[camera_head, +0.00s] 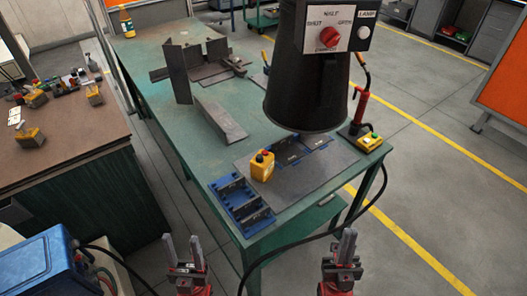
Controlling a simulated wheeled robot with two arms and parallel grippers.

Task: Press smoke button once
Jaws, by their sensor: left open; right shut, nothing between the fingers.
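A black fume hood (300,90) hangs over the green table. Its white panel (316,42) carries a red knob (330,37) with small lettering around it, and a white round button (363,32) sits beside it under a lamp label. I cannot tell which one is the smoke button. My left gripper (184,245) is open and empty at the bottom. My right gripper (346,245) is shut and empty, below the table's front edge. Neither touches anything.
The green table (165,65) holds steel plates (220,120), a blue tray (243,205) and a red-handled tool (360,105). A black cable (330,230) runs near my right gripper. A brown bench (70,135) and blue machine (40,270) stand left. The floor at right is clear.

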